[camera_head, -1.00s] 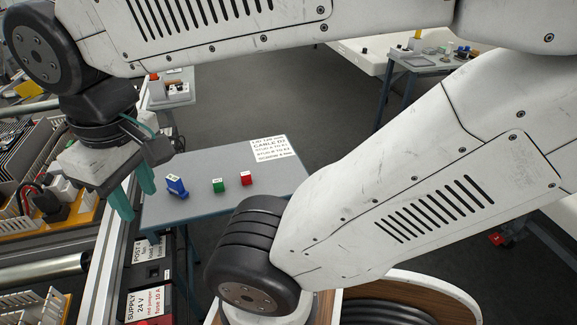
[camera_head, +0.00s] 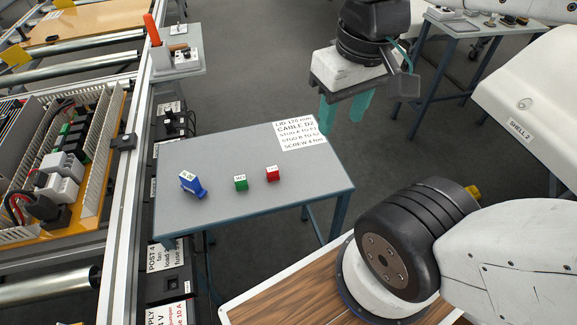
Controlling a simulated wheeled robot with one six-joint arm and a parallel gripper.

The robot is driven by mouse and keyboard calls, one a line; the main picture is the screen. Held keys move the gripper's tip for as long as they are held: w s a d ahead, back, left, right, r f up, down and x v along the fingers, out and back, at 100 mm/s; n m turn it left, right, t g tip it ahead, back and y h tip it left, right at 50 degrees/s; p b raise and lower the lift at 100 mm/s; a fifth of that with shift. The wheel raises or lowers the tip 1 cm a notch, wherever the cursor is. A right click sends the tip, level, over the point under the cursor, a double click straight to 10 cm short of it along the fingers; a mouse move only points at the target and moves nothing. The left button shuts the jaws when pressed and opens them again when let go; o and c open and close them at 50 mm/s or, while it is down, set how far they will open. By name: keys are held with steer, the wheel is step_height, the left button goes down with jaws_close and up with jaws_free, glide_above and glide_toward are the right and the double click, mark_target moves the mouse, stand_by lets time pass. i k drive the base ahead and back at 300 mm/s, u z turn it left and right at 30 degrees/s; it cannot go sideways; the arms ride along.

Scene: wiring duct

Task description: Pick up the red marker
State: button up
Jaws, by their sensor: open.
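The red marker (camera_head: 273,174) is a small red block with a white label on top. It stands on the grey table (camera_head: 240,158), to the right of a green marker (camera_head: 241,183) and a blue marker (camera_head: 192,184). My gripper (camera_head: 342,112) hangs beyond the table's far right corner, up and to the right of the red marker in the picture. Its two green fingers are apart with nothing between them. Nothing hides the red marker.
A white label sheet (camera_head: 299,135) lies at the table's far right corner. A panel with a wiring duct (camera_head: 88,150) and metal rails stands at the left. A small grey stand (camera_head: 178,63) with a red-orange item is behind. Much of the table top is bare.

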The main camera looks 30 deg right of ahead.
mark_target(273, 172)
steer(key=u, duration=2.6)
steer(key=k, duration=0.9)
steer(key=z, duration=1.85)
